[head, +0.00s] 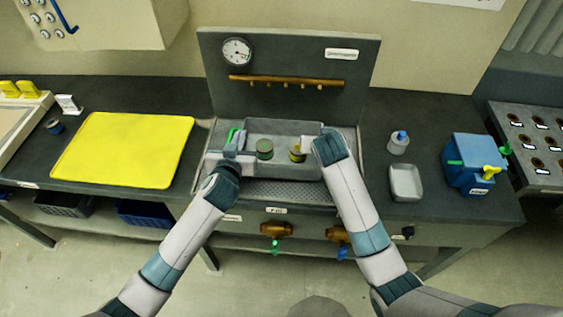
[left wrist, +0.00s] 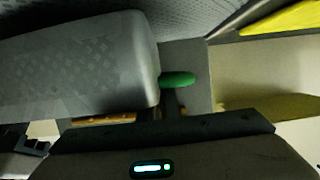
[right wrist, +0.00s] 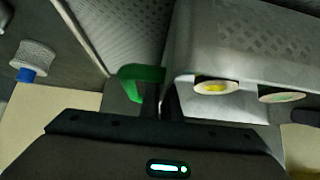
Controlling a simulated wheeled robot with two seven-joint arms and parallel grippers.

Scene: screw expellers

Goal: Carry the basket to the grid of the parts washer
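The grey basket (head: 283,171) is over the perforated grid (head: 290,192) of the parts washer (head: 295,68); I cannot tell whether it touches the grid. Two small round parts, one greenish (head: 265,149) and one yellow-topped (head: 297,153), are in it. My left gripper (head: 236,145) is at the basket's left end, its fingers closed at a green handle, which shows in the left wrist view (left wrist: 178,79). My right gripper (head: 318,145) is at the right end, its fingers closed at the other green handle, seen in the right wrist view (right wrist: 140,78). The fingers partly hide both handles.
A yellow tray (head: 125,150) lies on the bench to the left. To the right stand a bottle with a blue cap (head: 398,143), a small grey dish (head: 405,183) and a blue box (head: 472,163). The washer's back panel has a gauge (head: 237,51) and a brown pipe (head: 285,81).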

